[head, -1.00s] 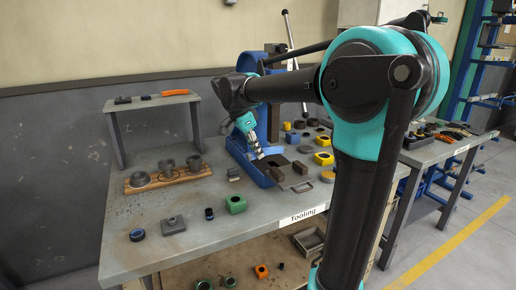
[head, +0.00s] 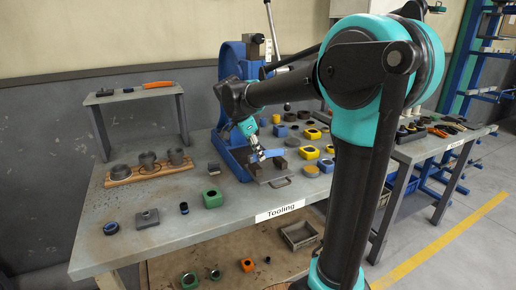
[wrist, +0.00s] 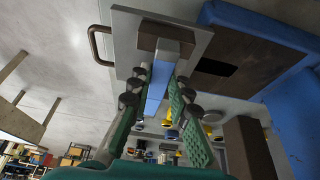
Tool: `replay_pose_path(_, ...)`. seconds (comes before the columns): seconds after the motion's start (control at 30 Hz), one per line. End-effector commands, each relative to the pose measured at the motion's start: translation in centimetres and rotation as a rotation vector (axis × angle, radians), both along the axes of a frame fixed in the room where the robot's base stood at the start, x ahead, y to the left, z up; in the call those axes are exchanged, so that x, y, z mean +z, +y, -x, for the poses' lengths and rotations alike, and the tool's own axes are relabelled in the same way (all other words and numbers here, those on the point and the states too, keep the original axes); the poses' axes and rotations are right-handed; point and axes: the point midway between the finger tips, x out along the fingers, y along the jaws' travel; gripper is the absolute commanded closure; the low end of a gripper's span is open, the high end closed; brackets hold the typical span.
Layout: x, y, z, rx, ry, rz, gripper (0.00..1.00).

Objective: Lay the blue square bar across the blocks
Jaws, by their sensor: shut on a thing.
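The blue square bar (head: 267,155) is in my gripper (head: 257,153), at the foot of the blue press. In the wrist view the bar (wrist: 157,90) lies lengthwise between the two green fingers of my gripper (wrist: 158,88), which are shut on it. Two dark blocks stand on a grey plate with a handle; the right block (head: 280,163) and left block (head: 254,169) show just below the bar. In the wrist view the bar's far end overlaps one block (wrist: 147,42) on the plate (wrist: 192,25). I cannot tell whether bar and blocks touch.
The blue arbor press (head: 230,100) rises close behind my gripper. Yellow blocks (head: 309,152) and other small parts stand to the right. A green block (head: 212,199) and a wooden holder with grey rings (head: 120,177) are to the left.

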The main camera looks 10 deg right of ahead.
Motion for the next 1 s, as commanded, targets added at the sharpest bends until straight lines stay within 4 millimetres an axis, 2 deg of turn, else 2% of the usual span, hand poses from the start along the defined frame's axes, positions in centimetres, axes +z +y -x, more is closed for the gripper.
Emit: replay_pose_path(1.0,-1.13,-0.03,0.01,0.0,0.0,0.001,1.0)
